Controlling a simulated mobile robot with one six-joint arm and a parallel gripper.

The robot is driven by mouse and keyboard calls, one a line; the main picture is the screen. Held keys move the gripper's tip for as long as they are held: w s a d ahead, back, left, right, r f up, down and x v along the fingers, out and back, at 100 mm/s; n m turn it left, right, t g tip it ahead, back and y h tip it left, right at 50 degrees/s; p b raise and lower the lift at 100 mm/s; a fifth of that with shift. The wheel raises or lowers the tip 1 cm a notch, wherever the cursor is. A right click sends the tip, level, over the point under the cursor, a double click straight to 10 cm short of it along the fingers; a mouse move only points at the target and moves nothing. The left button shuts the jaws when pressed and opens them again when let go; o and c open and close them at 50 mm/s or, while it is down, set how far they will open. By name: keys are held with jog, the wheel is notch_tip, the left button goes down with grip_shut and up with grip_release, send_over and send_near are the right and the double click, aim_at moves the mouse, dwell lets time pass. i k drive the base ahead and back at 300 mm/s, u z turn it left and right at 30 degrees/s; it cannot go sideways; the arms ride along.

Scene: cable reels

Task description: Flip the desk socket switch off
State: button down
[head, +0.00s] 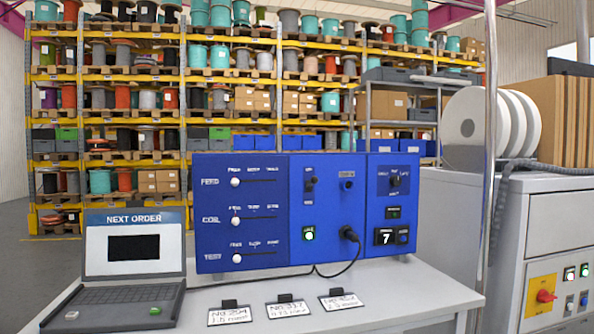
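A blue control panel (283,215) stands upright on the light desk (395,295). On its lower middle part a small switch or lamp (309,233) glows green, with a small label above it. To its right a black plug (349,234) sits in the panel, and its black cable runs down to the desk. Above the green one is a dark toggle (310,184) and a round knob (347,185). No part is readably marked as the desk socket switch, so I cannot tell for certain which it is. My gripper is not in view.
A laptop (132,255) reading "NEXT ORDER" stands on the left of the desk. Several label cards, one of them here (288,308), lie along the front. A grey machine (510,230) with white reels (490,130) and a metal post (490,100) stand at the right.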

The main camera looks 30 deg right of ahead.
aim_at(314, 180)
jog(key=u, duration=1)
jog(key=i, duration=0.6)
jog(key=z, duration=1)
